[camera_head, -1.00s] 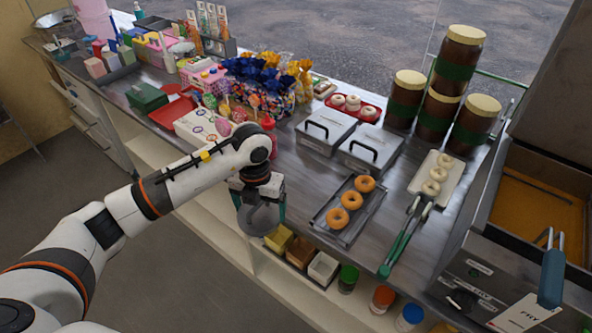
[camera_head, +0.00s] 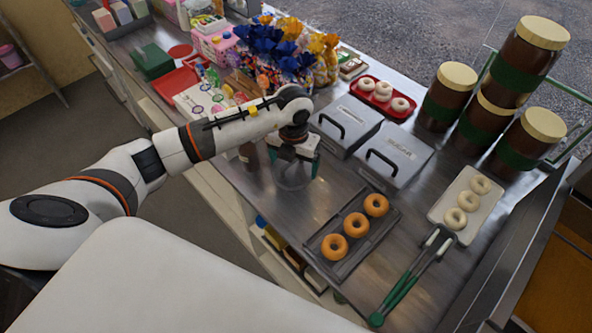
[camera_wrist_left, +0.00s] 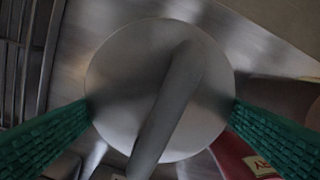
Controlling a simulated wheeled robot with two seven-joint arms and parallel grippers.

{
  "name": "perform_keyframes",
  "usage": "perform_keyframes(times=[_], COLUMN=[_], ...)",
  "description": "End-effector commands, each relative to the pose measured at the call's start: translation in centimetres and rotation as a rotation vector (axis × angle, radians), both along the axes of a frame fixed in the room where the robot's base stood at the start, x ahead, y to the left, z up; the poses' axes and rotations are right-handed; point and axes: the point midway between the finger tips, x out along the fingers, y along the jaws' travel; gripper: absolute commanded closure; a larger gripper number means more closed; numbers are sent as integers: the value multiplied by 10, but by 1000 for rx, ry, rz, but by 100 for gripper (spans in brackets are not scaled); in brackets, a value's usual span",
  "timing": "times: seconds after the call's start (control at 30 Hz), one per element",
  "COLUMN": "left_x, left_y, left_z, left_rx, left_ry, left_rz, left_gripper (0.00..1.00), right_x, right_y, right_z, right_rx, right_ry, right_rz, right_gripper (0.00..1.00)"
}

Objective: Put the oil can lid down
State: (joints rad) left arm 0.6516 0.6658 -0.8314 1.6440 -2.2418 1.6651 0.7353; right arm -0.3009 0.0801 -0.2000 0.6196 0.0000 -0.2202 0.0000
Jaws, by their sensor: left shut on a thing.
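The oil can lid (camera_wrist_left: 125,75) is a round pale grey disc with a bar handle across it, seen from above in the left wrist view. My left gripper (camera_wrist_left: 162,108) has its green fingers at opposite sides of the disc, shut on it. In the head view the left gripper (camera_head: 293,163) points down over the metal counter (camera_head: 310,207), and the lid (camera_head: 291,182) shows faintly below it. I cannot tell whether the lid touches the counter. The oil can is not clearly seen. My right gripper is out of view.
A tray of ring doughnuts (camera_head: 351,262) lies right of the gripper, and two lidded metal containers (camera_head: 345,124) stand behind. A dark bottle (camera_head: 247,156) is close on the left. A red item (camera_wrist_left: 232,158) lies near the lid in the wrist view. Bare counter lies in front.

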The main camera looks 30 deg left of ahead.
Motion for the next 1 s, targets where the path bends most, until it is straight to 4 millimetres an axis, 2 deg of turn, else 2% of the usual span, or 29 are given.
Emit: perform_keyframes(times=[0.4,0.83,0.87,1.0], left_x=[0,1,1,1], left_y=[0,0,0,0], left_z=[-50,-60,-59,-58], left_rx=[0,1,1,1], left_ry=[1,-2,-2,-2], left_rz=[1,0,0,0], left_gripper=[28,28,3,0], right_x=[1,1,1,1], right_y=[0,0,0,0], right_z=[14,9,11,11], right_rx=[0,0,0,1], right_ry=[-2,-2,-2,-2], right_rz=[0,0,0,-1], right_gripper=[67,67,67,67])
